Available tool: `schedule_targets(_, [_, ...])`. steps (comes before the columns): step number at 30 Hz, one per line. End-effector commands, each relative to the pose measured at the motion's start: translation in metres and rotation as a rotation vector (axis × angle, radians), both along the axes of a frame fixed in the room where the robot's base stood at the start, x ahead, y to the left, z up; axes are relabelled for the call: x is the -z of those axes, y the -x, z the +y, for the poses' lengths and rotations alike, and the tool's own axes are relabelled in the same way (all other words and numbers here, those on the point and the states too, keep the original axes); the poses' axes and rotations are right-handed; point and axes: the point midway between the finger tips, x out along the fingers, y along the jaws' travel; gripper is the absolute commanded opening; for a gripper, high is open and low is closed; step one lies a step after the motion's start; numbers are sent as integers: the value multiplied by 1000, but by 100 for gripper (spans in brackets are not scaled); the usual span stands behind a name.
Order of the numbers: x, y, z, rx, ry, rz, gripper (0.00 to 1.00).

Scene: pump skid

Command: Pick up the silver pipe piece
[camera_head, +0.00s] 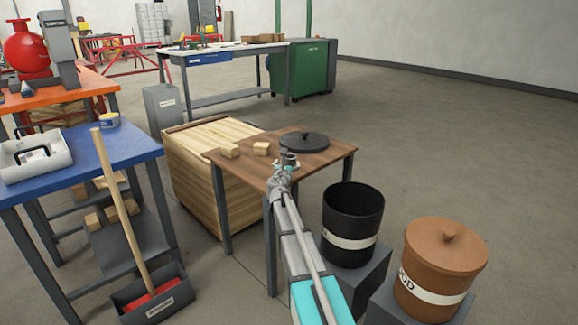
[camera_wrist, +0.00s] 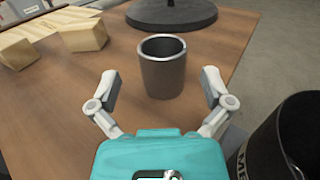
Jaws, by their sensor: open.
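The silver pipe piece (camera_wrist: 162,72) is a short grey hollow cylinder standing upright on the brown wooden table (camera_wrist: 60,115). In the head view the pipe piece (camera_head: 289,159) shows small, partly hidden by my gripper. My gripper (camera_wrist: 162,88) is open, with one finger on each side of the near part of the pipe piece in the wrist view. A gap shows between each finger and the pipe, and the gripper holds nothing.
Wooden blocks (camera_head: 230,151) (camera_wrist: 84,34) lie left of the pipe. A dark round lid (camera_head: 305,142) lies behind it. A black bin (camera_head: 352,212) and a brown lidded bin (camera_head: 440,262) stand to the right. A wooden crate (camera_head: 200,180) stands left of the table.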

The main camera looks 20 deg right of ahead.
Motion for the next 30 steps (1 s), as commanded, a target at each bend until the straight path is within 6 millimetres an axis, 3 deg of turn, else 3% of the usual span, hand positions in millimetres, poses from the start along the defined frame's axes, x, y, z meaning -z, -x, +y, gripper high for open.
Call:
schedule_targets(8, [0, -4, -3, 0, 0, 0, 100])
schedule_targets(21, [0, -39, -30, 0, 0, 0, 100])
schedule_targets(30, [0, -41, -32, 0, 0, 0, 100])
